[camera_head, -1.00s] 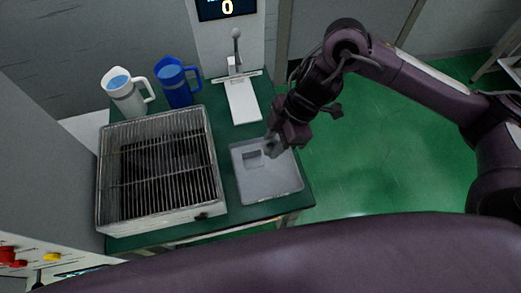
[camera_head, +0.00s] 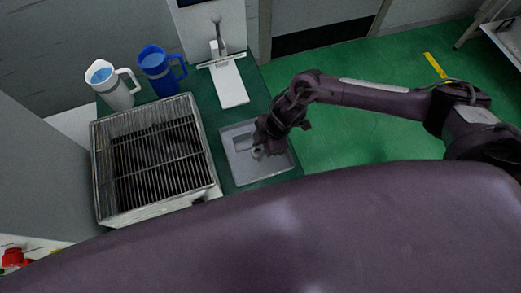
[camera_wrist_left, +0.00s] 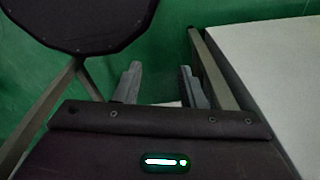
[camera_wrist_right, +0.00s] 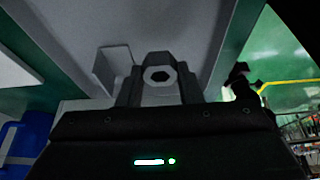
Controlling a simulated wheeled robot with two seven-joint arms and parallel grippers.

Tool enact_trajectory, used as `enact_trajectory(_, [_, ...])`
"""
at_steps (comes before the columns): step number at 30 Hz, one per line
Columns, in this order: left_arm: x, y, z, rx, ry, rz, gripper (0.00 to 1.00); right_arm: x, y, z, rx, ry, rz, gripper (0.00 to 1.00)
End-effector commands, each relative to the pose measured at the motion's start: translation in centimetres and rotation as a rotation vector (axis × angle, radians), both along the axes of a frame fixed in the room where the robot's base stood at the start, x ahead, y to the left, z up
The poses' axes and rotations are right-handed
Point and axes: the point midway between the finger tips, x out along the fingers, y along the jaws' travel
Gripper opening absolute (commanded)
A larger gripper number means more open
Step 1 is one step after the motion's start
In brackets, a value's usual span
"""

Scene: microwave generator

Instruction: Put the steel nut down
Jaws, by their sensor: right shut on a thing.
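The steel nut (camera_wrist_right: 158,76) is a hexagonal grey ring with a dark hole, seen in the right wrist view. My right gripper (camera_wrist_right: 158,88) is shut on it, one finger on each side. In the head view my right gripper (camera_head: 260,150) is over the middle of a grey tray (camera_head: 242,177) on the green table. I cannot tell whether the nut touches the tray floor. The tray has a small walled compartment (camera_wrist_right: 118,68) just left of the nut in the right wrist view. My left gripper (camera_wrist_left: 160,85) is open and empty, away from the table.
A wire-topped metal box (camera_head: 155,160) stands left of the tray. A white pitcher (camera_head: 110,85) and a blue pitcher (camera_head: 158,72) stand behind it. A white stand with a lever (camera_head: 229,85) is behind the tray. Green floor lies right of the table.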

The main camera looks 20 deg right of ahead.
Motion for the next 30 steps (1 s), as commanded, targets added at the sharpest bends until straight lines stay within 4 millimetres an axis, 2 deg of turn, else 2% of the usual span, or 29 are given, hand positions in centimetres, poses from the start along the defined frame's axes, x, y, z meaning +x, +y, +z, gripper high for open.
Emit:
enact_trajectory(6, [-0.5, 0.0, 0.5, 0.001, 0.007, 0.0, 0.36, -0.1, 0.0, -2.9, 0.0, 0.002, 0.0, 0.08])
enact_trajectory(18, [-1.2, 0.1, 0.1, 0.002, 0.017, 0.001, 0.36, -0.1, 0.0, -3.6, 0.0, 0.001, 0.0, 0.08])
enact_trajectory(19, [-1.2, 0.1, 0.1, 0.002, 0.017, 0.001, 0.36, -0.1, 0.0, -3.6, -0.001, 0.001, -0.001, 0.34])
enact_trajectory(23, [-1.2, 0.1, 0.2, 0.001, 0.017, 0.002, 0.36, -0.1, 0.0, -3.5, -0.001, 0.001, 0.0, 0.51])
enact_trajectory(24, [-1.2, 0.1, 0.2, 0.001, 0.017, 0.002, 0.36, -0.1, 0.0, -3.5, -0.001, 0.001, 0.0, 0.54])
enact_trajectory(30, [-1.2, 0.1, 0.2, 0.001, 0.017, 0.002, 0.36, -0.1, 0.0, -3.5, -0.001, 0.001, 0.0, 0.54])
